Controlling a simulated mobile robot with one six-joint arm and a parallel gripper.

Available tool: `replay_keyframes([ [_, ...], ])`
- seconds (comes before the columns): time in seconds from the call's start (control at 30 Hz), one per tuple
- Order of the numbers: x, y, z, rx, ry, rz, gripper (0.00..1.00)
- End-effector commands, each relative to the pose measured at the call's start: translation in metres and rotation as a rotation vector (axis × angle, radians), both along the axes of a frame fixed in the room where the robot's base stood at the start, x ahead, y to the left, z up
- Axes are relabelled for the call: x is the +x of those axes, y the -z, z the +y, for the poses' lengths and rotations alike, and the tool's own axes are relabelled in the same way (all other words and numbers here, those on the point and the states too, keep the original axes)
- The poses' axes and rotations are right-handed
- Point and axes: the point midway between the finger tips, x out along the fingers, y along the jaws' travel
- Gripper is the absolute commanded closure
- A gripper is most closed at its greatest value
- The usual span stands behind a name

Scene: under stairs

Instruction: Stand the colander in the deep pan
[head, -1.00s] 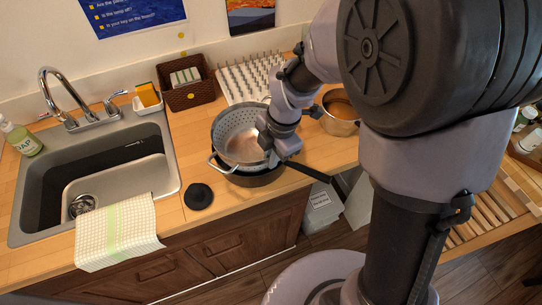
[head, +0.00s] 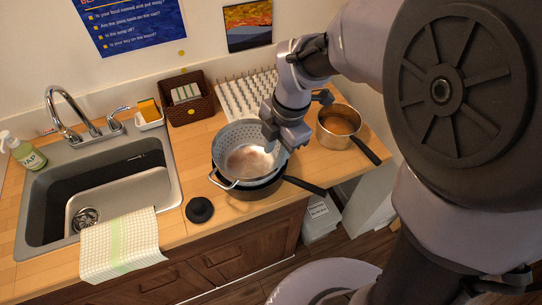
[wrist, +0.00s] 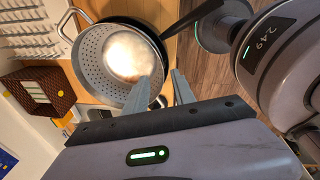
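The grey metal colander (head: 236,137) sits inside the dark deep pan (head: 250,193) on the wooden counter, its rim standing above the pan's rim. One loop handle points to the front left. The colander also shows in the wrist view (wrist: 94,50), with the pan's black rim (wrist: 152,32) around part of it. My gripper (head: 273,147) is at the colander's right rear rim. In the wrist view its fingers (wrist: 162,86) are apart, one over the colander's wall and one outside it. I cannot tell whether they touch it. The pan's inside is mostly hidden.
A copper-coloured saucepan (head: 338,122) stands to the right. A white peg rack (head: 235,97) and brown basket (head: 187,108) are behind. A black lid-like disc (head: 199,210) lies front left, near the sink (head: 150,195). The pan's long handle (head: 305,186) points right.

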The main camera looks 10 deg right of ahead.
Motion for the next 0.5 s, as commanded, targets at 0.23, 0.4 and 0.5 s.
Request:
replay_keyframes([
  [0.23, -0.014, -0.042, -0.009, 0.028, 0.243, -0.014, 0.69],
  [0.4, -0.071, -0.097, -0.026, 0.232, 1.176, -0.017, 0.69],
  [0.5, -0.105, -0.113, -0.033, 0.414, 1.696, 0.032, 0.69],
])
